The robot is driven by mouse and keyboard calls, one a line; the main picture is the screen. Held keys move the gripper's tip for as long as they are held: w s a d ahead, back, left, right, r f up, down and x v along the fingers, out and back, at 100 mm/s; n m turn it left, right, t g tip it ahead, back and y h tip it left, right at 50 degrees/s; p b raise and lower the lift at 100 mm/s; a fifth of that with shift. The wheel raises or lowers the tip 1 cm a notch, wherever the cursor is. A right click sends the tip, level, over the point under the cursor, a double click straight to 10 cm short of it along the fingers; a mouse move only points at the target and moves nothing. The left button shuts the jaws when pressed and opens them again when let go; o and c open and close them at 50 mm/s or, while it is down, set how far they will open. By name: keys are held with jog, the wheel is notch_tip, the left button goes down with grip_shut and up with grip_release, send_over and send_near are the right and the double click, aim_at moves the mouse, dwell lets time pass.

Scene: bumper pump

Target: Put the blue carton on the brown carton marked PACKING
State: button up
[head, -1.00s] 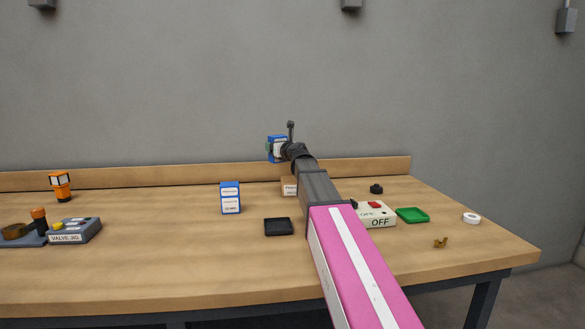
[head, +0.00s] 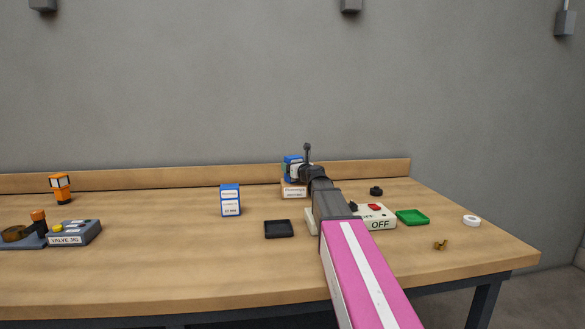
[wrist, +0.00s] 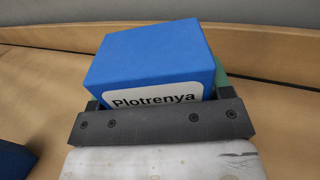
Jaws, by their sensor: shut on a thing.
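A blue carton (head: 289,164) with a white label is held in my gripper (head: 297,171) near the back of the table. In the wrist view the carton (wrist: 150,58) fills the middle, its label reads "Plotrenya", and my gripper (wrist: 158,103) is shut on it. The brown carton (head: 293,192) stands on the table directly below the held carton in the head view. Its label is too small to read surely. The held carton's underside is hidden, so I cannot tell whether the two touch.
A second blue carton (head: 230,201) stands on the table to the left. A black tray (head: 278,229), a control box marked OFF (head: 378,217), a green tray (head: 412,217) and a valve jig (head: 75,234) are around. The wooden ledge (head: 370,168) runs behind.

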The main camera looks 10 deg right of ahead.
jog(key=o, duration=1)
jog(key=v, duration=1.2)
